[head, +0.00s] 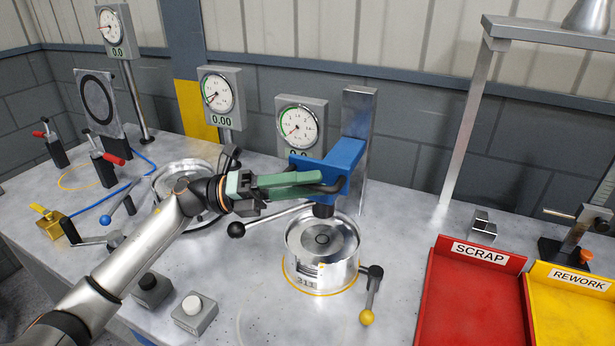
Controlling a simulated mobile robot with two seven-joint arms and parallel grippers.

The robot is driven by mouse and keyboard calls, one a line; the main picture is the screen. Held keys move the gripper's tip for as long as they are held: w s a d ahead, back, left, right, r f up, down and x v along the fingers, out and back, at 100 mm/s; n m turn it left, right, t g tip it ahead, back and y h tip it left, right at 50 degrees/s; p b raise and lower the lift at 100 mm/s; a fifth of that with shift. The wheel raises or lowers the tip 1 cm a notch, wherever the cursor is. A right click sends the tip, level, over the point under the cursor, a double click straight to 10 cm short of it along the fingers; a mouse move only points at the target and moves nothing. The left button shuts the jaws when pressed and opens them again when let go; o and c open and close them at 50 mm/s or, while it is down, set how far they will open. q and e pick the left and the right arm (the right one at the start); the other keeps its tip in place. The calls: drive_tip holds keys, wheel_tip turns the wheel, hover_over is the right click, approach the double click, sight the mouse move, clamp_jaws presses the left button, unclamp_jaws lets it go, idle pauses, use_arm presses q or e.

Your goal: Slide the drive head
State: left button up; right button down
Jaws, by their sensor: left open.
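The drive head, a blue block (340,160) with a dark nose underneath, sits on an upright metal column (358,110). Its nose is above a round silver clutch unit (322,250) marked 311, which sits in a yellow ring on the bench. My left gripper (318,187), with green and dark parts, reaches in from the left at the front of the blue block. It is open around or beside a dark handle there; I cannot tell whether it touches. The finger tips partly overlap the block. My right gripper is not in view.
A lever with a black ball (236,230) lies below my gripper. A yellow-knobbed lever (367,317) stands right of the clutch unit. Dial gauges (301,127) stand behind. A red SCRAP tray (470,300) and yellow REWORK tray (570,315) are at right. Bench between is fairly clear.

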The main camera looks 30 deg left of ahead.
use_arm(q)
drive_tip(key=shift+d, duration=0.1)
drive_tip(key=shift+c, duration=0.4)
clamp_jaws()
idle(1.0)
